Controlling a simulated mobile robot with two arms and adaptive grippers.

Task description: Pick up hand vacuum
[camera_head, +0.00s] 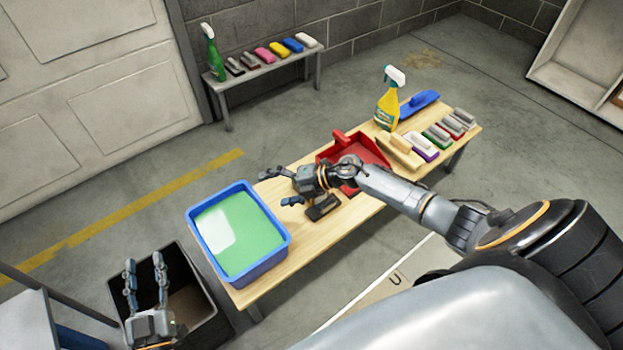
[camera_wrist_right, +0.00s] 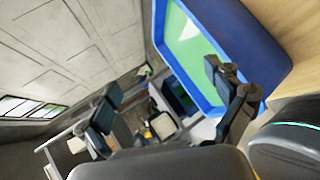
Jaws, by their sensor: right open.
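No hand vacuum can be made out for certain. A small dark object (camera_head: 322,208) lies on the wooden table just below my right gripper, partly hidden by it; I cannot tell what it is. My right gripper (camera_head: 277,187) is open and empty above the table, between the blue tub and the red dustpan, with its fingers pointing left. Its spread fingers also show in the right wrist view (camera_wrist_right: 163,82), with nothing between them. My left gripper (camera_head: 144,262) is at the lower left, fingers apart and empty, above or in front of a black bin.
A blue tub (camera_head: 281,250) of green liquid stands at the table's near-left end. The red dustpan (camera_head: 372,149), a yellow spray bottle (camera_head: 387,108) and several pads occupy the far end. The black bin (camera_head: 190,262) stands left of the table (camera_head: 268,287). A bench (camera_head: 266,69) holds more pads behind.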

